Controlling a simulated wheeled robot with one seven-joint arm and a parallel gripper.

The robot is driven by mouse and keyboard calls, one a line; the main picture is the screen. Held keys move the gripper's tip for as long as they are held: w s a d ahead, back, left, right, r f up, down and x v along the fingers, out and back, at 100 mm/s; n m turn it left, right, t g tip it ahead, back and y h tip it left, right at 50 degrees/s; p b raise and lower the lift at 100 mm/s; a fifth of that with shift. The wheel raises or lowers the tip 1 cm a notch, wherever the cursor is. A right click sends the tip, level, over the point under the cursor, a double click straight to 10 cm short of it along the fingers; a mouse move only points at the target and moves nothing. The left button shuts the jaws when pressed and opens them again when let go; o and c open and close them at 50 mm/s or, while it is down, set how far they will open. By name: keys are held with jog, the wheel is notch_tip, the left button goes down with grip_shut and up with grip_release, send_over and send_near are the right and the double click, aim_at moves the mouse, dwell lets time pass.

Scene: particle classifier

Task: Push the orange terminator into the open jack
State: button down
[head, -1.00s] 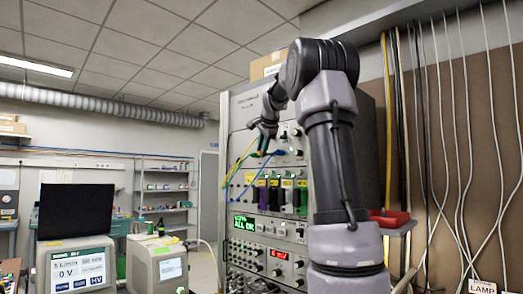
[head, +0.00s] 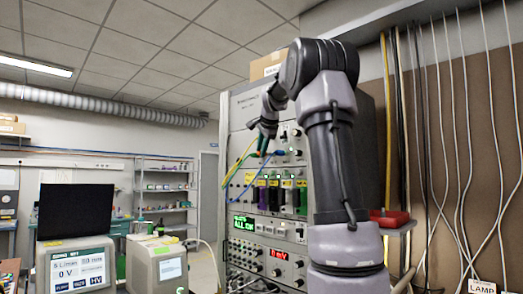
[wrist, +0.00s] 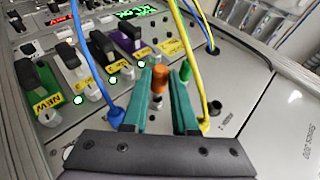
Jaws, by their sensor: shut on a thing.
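The orange terminator (wrist: 159,76) is between the two green finger pads of my gripper (wrist: 161,90) in the wrist view, close to the grey panel. The gripper is shut on it. A metal part shows below its orange cap; whether its tip is inside a jack cannot be told. A dark round socket (wrist: 215,107) shows on the panel to the right of the fingers; I cannot tell whether it is the open jack. In the head view my gripper (head: 264,131) is at the upper rack panel (head: 240,140), and the terminator cannot be made out.
A blue cable (wrist: 87,52) runs beside the left finger and a yellow cable (wrist: 190,55) beside the right finger. A green cap (wrist: 185,70) stands just behind the fingers.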

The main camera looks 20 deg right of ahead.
jog(key=shift+w+d, duration=0.25)
jog(key=shift+d, duration=0.5)
jog(key=shift+w+d, duration=0.25)
jog(key=shift+d, duration=0.45)
jog(key=c, duration=0.6)
grip_release()
jog(key=v, duration=1)
jog(key=shift+s+r, duration=0.2)
jog(key=shift+s, duration=0.1)
jog(key=s+a+f+n+y, duration=0.1)
jog(key=s+a+f+n, duration=0.3)
jog(key=s+f, duration=0.5)
jog(key=s+a+f+n+g+y, duration=0.1)
jog(key=s+a+f+n, duration=0.3)
jog(key=s+a+f, duration=0.5)
jog(key=s+a+f+n+g+y, duration=0.1)
jog(key=s+a+f+n, duration=0.2)
jog(key=s+a+f, duration=0.4)
jog(key=shift+s+a+f+n+y, duration=0.1)
jog(key=shift+s+f+n+y, duration=0.05)
jog(key=shift+s+f, duration=0.5)
jog(key=shift+s+a+f+n+y, duration=0.1)
jog(key=shift+s+f, duration=0.3)
jog(key=shift+f, duration=0.5)
jog(key=shift+s+a+f+n+y, duration=0.1)
jog(key=shift+s+f+n+y, duration=0.05)
jog(key=shift+s+f, duration=0.5)
